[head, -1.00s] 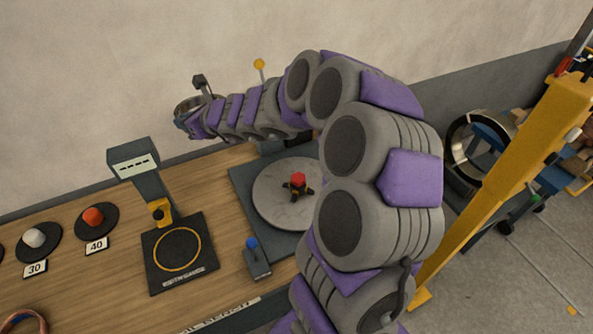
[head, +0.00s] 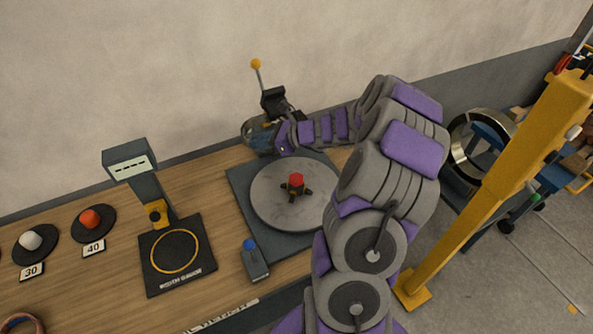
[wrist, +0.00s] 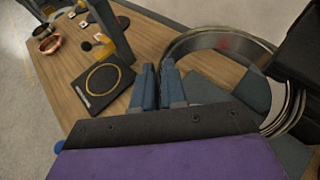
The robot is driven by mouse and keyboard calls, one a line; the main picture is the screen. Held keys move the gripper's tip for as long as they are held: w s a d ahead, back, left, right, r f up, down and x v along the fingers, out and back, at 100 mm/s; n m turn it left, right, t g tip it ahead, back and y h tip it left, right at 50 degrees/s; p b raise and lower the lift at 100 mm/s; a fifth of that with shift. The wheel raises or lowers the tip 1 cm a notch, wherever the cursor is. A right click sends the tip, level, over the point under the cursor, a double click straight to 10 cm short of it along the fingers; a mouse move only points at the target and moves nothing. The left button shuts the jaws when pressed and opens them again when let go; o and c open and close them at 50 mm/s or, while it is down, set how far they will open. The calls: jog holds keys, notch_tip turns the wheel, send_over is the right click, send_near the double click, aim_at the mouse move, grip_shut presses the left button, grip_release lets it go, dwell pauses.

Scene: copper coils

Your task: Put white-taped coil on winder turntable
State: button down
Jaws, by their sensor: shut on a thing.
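My gripper (head: 270,136) is behind the winder turntable (head: 268,207), near the wall. In the wrist view my two blue-grey fingers (wrist: 158,78) are shut at the left edge of a large silvery ring-shaped coil (wrist: 282,106). The coil also shows beside the gripper in the head view (head: 250,135). I cannot make out white tape on it; a faint red mark is on its inner wall. The turntable is a round grey plate with a red-capped hub (head: 296,181), and no coil lies on it. The coil is behind the plate, apart from the hub.
A scale with a black pad (head: 155,275) stands left of the turntable, and a blue-knobbed control box (head: 256,262) at its front. A yellow-knobbed lever (head: 257,72) rises behind. A yellow post (head: 505,165) and a shiny coil (head: 462,170) are at the right.

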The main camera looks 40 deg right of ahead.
jog(key=s+d+f+n, duration=0.1)
jog(key=s+d+f, duration=0.3)
jog(key=s+f, duration=0.45)
jog(key=b, duration=0.5)
send_over(295, 204)
jog(key=shift+g+y, duration=0.4)
jog(key=shift+f, duration=3.95)
jog(key=shift+f+b, duration=0.4)
jog(key=shift+f, duration=1.35)
jog(key=c, duration=1.1)
grip_release()
jog(key=shift+s, duration=0.1)
